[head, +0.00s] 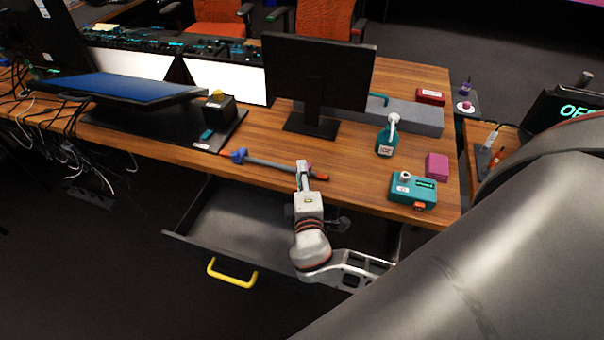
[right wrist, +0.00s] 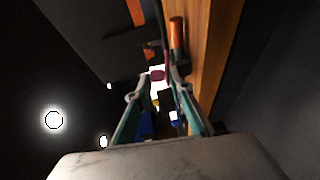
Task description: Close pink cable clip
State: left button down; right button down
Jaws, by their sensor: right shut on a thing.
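My right gripper (head: 303,172) reaches the front edge of the desk from below, just in front of the blue-and-orange rod tool. In the right wrist view its fingers (right wrist: 156,82) are closed in around a small dark pink piece, the pink cable clip (right wrist: 157,75), seen between the fingertips. The clip is small and dim there, and whether its latch is closed I cannot tell. In the head view the gripper hides it. My left gripper is not in view.
The rod tool (head: 275,165) lies on the wooden desk (head: 345,180). A teal box (head: 413,190), a pink block (head: 437,166) and a spray bottle (head: 387,138) stand at right. A monitor (head: 317,75) stands behind. An open drawer (head: 235,222) with a yellow handle (head: 232,273) juts out below.

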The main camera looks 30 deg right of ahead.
jog(key=c, duration=1.9)
grip_release()
jog(key=shift+s+f, duration=0.15)
jog(key=shift+f, duration=0.35)
jog(key=shift+r, duration=0.2)
jog(key=shift+f, duration=0.1)
jog(key=r+p+v, duration=0.1)
jog(key=v, duration=0.7)
jog(key=shift+s+a+p, duration=0.15)
jog(key=shift+s+p, duration=0.15)
jog(key=shift+p, duration=0.05)
jog(key=shift+r, duration=0.1)
jog(key=shift+s, duration=0.1)
